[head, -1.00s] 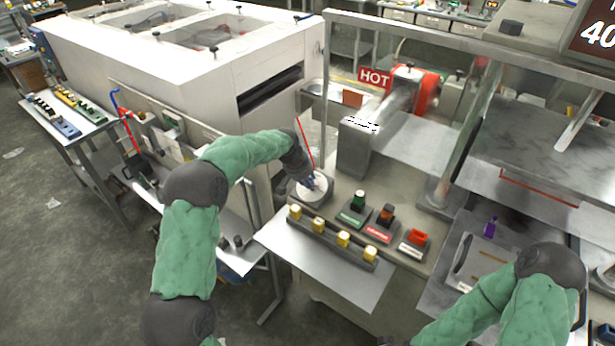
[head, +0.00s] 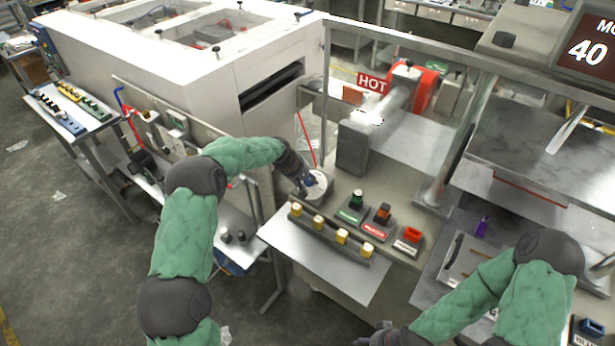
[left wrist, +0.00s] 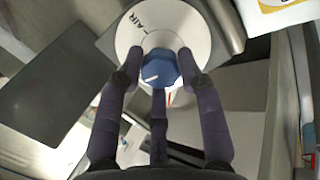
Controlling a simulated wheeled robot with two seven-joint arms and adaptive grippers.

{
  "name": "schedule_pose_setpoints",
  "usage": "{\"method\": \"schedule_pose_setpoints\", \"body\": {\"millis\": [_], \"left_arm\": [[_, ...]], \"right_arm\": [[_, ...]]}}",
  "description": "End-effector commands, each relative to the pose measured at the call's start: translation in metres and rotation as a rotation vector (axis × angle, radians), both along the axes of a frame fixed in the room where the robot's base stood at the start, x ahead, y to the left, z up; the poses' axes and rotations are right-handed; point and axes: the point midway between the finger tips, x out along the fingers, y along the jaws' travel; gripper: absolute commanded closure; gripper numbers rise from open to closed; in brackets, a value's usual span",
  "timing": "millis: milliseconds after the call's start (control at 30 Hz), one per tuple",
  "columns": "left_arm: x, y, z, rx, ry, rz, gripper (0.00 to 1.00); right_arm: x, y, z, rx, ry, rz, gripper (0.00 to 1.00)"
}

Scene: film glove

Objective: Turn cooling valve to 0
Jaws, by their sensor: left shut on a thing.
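The valve is a blue knob (left wrist: 160,68) with a white pointer mark, set on a round white dial (left wrist: 190,28) with "AIR" lettering. The pointer mark lies towards the left in the left wrist view. In the head view the dial (head: 320,192) sits on the machine's corner, partly hidden by my left gripper (head: 309,183). In the left wrist view the left gripper's fingers (left wrist: 161,78) are closed around the knob. My right gripper (head: 372,340) shows only in part at the bottom edge; its jaw state is unclear.
Yellow buttons (head: 341,236) line the panel's front edge, with green (head: 356,199), orange (head: 382,213) and red (head: 412,233) controls behind. A grey block (head: 353,148) stands behind the dial. A thin red rod (head: 306,138) rises beside it. A HOT sign (head: 372,83) is further back.

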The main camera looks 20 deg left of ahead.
Motion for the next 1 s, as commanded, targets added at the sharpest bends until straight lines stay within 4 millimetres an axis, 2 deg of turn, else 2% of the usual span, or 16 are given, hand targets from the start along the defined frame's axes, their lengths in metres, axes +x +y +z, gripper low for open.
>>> {"method": "schedule_pose_setpoints", "body": {"millis": [400, 967, 1000], "left_arm": [[0.0, 0.002, 0.001, -0.089, 0.029, 0.169, 0.95], [0.0, 0.002, 0.0, -0.102, 0.035, 0.192, 0.95], [0.0, 0.002, 0.0, -0.102, 0.035, 0.192, 0.54]], "right_arm": [[0.0, 0.0, 0.015, 0.0, 0.0, 0.0, 0.4], [0.0, 0.0, 0.016, 0.0, 0.0, 0.0, 0.4], [0.0, 0.0, 0.016, 0.0, 0.0, 0.0, 0.4]]}}
